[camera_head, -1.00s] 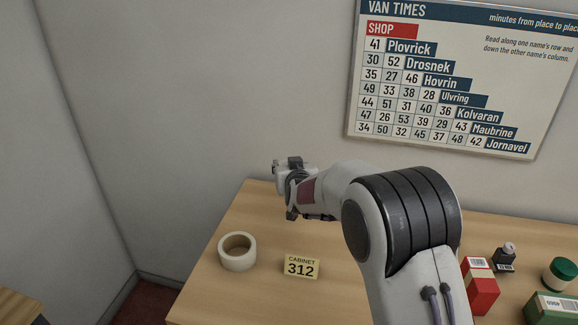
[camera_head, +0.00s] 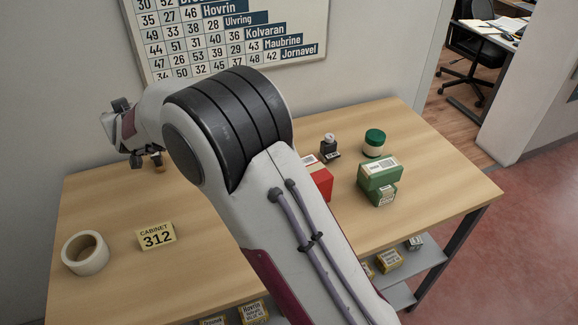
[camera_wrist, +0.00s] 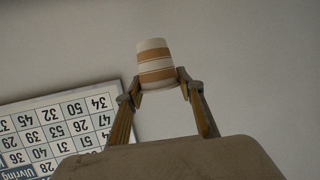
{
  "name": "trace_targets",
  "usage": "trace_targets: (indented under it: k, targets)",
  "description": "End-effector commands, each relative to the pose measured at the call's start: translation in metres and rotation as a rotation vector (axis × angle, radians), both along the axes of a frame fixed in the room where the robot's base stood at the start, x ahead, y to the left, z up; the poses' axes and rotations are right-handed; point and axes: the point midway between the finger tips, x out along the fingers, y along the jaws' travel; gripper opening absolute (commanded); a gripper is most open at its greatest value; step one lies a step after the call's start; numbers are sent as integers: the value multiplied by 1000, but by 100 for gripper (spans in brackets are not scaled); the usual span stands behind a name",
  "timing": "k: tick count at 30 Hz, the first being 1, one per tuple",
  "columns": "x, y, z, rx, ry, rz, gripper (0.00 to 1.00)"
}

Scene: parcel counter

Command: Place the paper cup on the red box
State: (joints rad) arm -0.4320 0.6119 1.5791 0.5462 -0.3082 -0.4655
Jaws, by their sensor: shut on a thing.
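The paper cup (camera_wrist: 156,62), pale with brown bands, is held between the fingertips of my gripper (camera_wrist: 162,88) in the wrist view. In the head view my gripper (camera_head: 145,160) is at the left, over the back left part of the table; the cup is hardly distinguishable there. The red box (camera_head: 320,182) stands on the table right of my arm, apart from the gripper. My arm hides its left part.
A tape roll (camera_head: 85,252) and a yellow cabinet 312 sign (camera_head: 156,236) are at the left of the wooden table (camera_head: 430,165).

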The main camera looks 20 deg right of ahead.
Motion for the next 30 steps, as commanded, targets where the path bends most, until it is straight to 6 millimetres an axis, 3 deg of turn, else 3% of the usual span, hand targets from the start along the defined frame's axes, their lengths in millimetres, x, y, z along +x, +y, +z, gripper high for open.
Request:
trace_targets:
  k: [19, 26, 30]
  targets:
    - [1, -79, 45, 1, 0, -201, 28]
    - [-3, -121, 62, 3, -1, -310, 28]
    - [-10, -155, 72, 2, -1, -401, 28]
